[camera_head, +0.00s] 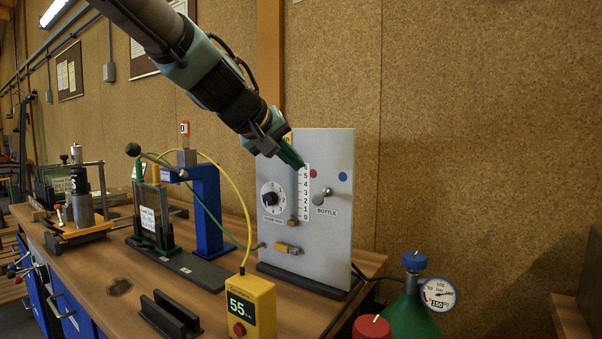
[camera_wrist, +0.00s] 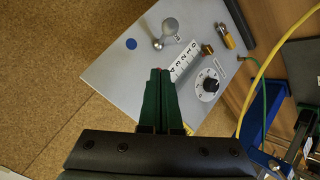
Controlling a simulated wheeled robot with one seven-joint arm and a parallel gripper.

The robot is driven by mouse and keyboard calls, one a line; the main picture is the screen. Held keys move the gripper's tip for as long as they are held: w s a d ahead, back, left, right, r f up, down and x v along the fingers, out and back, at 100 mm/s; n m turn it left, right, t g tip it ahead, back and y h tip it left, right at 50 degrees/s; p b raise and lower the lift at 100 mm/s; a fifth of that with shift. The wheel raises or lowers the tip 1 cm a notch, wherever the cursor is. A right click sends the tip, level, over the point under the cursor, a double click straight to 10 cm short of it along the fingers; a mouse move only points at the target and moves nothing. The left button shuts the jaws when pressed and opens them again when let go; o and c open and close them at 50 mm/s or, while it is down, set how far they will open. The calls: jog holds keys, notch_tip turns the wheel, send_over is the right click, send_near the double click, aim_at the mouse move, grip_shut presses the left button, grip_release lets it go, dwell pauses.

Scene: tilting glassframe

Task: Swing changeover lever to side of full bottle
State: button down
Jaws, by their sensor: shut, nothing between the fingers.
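The changeover lever (camera_head: 327,190) is a metal knob on a hub above the "BOTTLE" label on an upright grey panel (camera_head: 338,235). It also shows in the wrist view (camera_wrist: 158,43). A red dot (camera_head: 313,174) and a blue dot (camera_head: 342,176) sit above it; I cannot tell which one the lever leans to. A green bottle (camera_head: 412,312) with a blue cap and a round gauge (camera_head: 439,294) stands at the lower right. A red-topped bottle (camera_head: 371,327) is partly cut off. My gripper (camera_head: 298,163) is shut and empty at the panel's upper part, up-left of the lever, its green fingers (camera_wrist: 159,73) apart from it.
The panel also carries a number scale (camera_head: 305,195), a black dial (camera_head: 270,198) and a small yellow valve (camera_head: 287,248). A yellow box (camera_head: 250,305) reading 55 stands in front. A blue stand (camera_head: 207,210) is left. The cork wall behind the bottles is bare.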

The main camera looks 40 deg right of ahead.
jog(key=v, duration=0.6)
jog(key=shift+s+a+b, duration=0.2)
jog(key=shift+a+b, duration=0.15)
jog(key=shift+b, duration=0.05)
jog(key=shift+r, duration=0.1)
